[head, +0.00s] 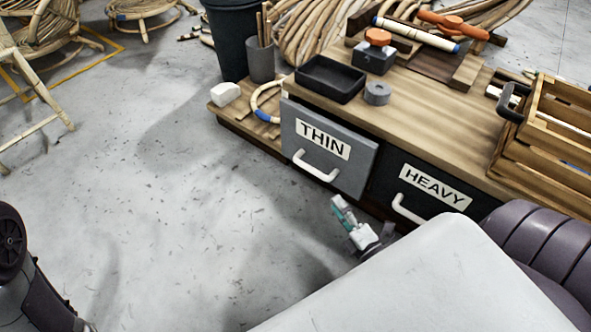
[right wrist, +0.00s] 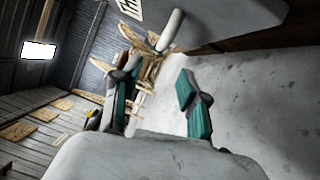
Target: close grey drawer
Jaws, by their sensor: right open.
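The grey drawer (head: 330,150), labelled THIN, has a white bar handle (head: 316,167). It is partly open, its front standing out ahead of the dark HEAVY drawer (head: 420,189) to its right. My right gripper (head: 347,214) is open and empty, low in front of the drawers, below and right of the THIN handle and apart from it. In the right wrist view its two green-padded fingers (right wrist: 160,100) are spread, with a white handle (right wrist: 173,28) beyond them near the top. My left gripper is not in view.
The wooden bench top (head: 440,110) holds a black tray (head: 330,78), a grey roll (head: 377,93) and an orange-topped block (head: 374,52). A slatted wooden crate (head: 550,140) stands at right. The floor (head: 170,220) left of the drawers is clear.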

